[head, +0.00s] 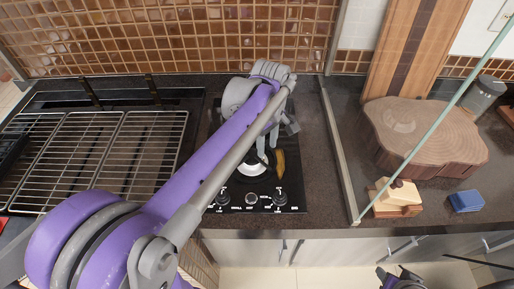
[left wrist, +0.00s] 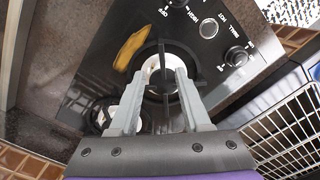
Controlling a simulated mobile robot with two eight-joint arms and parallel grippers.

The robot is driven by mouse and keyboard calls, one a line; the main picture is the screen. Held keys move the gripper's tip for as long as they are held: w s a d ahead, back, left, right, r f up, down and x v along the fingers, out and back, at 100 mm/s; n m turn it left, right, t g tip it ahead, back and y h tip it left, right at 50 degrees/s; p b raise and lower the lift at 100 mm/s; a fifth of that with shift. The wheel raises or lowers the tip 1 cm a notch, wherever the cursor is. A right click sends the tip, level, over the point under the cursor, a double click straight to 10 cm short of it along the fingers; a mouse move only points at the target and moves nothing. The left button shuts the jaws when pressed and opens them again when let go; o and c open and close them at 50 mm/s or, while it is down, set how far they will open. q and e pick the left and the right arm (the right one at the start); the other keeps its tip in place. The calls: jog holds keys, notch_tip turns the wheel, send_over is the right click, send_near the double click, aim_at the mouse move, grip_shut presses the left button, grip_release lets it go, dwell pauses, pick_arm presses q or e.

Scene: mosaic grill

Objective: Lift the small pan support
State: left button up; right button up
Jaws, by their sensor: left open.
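The small pan support is a dark ring with thin bars around the pale round burner on the black cooktop. In the left wrist view the small pan support (left wrist: 163,47) shows between and beyond my fingers, partly hidden by them. In the head view the burner (head: 252,169) shows just below my left fingertips, with the support's dark bars hard to make out. My left gripper (head: 267,151) is open, pointing down over the burner; in the left wrist view its two fingers (left wrist: 158,76) stand apart on either side of the burner, with no grip visible. My right gripper (head: 398,276) shows only partly at the bottom edge.
A yellow-brown item (head: 281,164) lies on the cooktop right beside the burner. Control knobs (head: 280,198) line the front. Wire grill racks (head: 92,150) are at left. A wood slab (head: 425,130), wooden blocks (head: 397,198) and a blue block (head: 466,201) are at right.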

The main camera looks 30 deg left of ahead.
aim_at(265, 164)
pick_arm(q)
jog(key=f, duration=0.5)
jog(key=shift+s, duration=0.3)
notch_tip(265, 164, down, 5)
jog(key=shift+w+a+r, duration=0.1)
jog(key=shift+r, duration=0.1)
grip_shut()
dwell(1.0)
